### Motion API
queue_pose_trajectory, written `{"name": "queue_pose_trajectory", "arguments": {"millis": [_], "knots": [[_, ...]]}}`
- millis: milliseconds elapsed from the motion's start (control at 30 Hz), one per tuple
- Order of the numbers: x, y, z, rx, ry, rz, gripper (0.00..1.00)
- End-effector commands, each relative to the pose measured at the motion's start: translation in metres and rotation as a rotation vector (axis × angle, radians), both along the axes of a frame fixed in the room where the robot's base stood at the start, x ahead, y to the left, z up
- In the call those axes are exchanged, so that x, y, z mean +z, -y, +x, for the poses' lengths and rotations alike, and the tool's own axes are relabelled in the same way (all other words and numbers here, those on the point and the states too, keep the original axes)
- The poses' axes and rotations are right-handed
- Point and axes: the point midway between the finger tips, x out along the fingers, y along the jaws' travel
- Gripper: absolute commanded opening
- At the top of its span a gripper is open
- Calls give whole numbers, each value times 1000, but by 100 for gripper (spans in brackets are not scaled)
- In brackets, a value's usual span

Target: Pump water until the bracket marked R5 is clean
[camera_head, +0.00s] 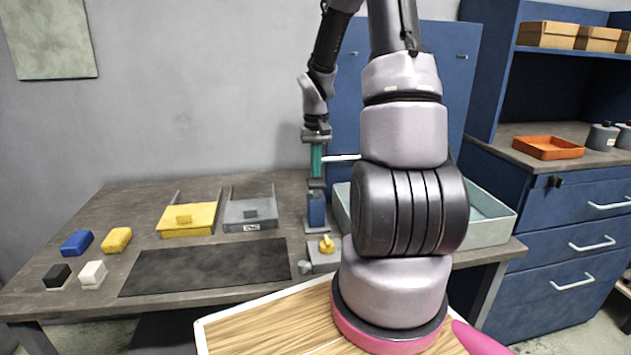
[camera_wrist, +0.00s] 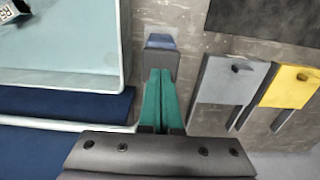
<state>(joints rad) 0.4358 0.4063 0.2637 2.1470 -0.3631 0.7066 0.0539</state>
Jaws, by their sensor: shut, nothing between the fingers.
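My gripper (camera_head: 316,180) has teal fingers pointing down, shut and empty, just above a blue post (camera_head: 316,211), which looks like the pump. In the wrist view the closed fingertips (camera_wrist: 160,73) are beside the post's blue top (camera_wrist: 160,42); I cannot tell whether they touch. A white pipe (camera_head: 342,157) runs right from near the fingers towards a pale teal basin (camera_head: 487,228). In the wrist view a bracket marked R5 (camera_wrist: 8,13) lies in the basin at the top left corner, partly cut off. How clean it is cannot be told.
A yellow tray (camera_head: 188,232) and a grey tray (camera_head: 251,225) stand left of the post, behind a dark mat (camera_head: 205,268). A grey plate with a yellow knob (camera_head: 326,244) is in front of the post. Several small coloured blocks sit at the table's left.

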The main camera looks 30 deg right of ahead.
Motion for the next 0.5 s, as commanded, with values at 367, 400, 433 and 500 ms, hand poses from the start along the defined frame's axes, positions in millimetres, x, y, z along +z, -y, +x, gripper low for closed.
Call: {"name": "queue_pose_trajectory", "arguments": {"millis": [367,400,433,500], "knots": [[-20,0,0,1,-2,1,0],[-22,0,0,1,-2,1,0],[-23,0,-1,1,-2,1,0],[-27,0,-1,0,-2,1,0]]}}
